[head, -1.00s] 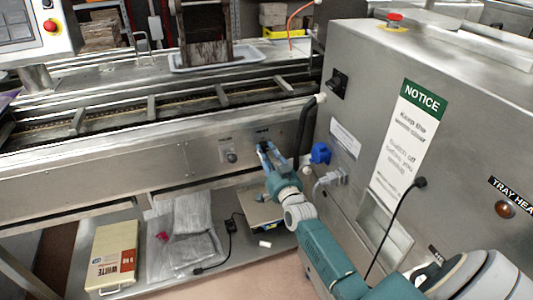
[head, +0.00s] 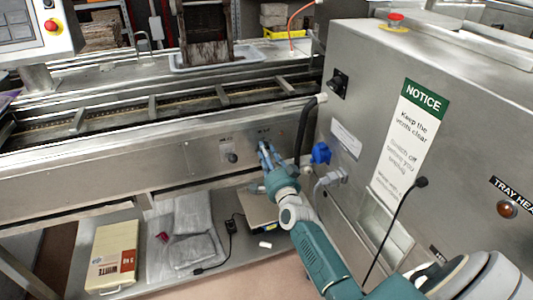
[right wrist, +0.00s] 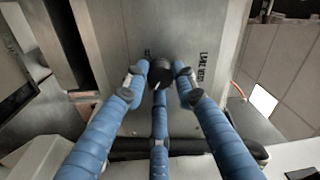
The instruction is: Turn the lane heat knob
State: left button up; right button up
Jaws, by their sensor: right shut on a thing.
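The lane heat knob (right wrist: 160,73) is a round black knob with a white mark, on the steel front panel of the line. In the right wrist view it sits between the blue fingertips, beside printed lettering that reads like "LANE HEAT". My right gripper (right wrist: 159,78) is shut on the knob. In the head view the right gripper (head: 265,151) reaches the panel from below right, and its fingers hide the knob. My left gripper is in neither current view.
A second dark knob (head: 232,157) is on the panel to the left. The steel cabinet (head: 365,105) with a blue plug (head: 321,153) and thick dark hose (head: 304,130) stands close on the right. A lower shelf (head: 150,275) holds bags and a yellowish box.

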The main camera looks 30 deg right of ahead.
dwell(0.3)
jog(key=o, duration=1.2)
jog(key=shift+c, duration=0.2)
jog(key=shift+s, duration=0.15)
jog(key=v, duration=1.1)
jog(key=shift+s, duration=0.4)
jog(key=shift+a+f, duration=0.1)
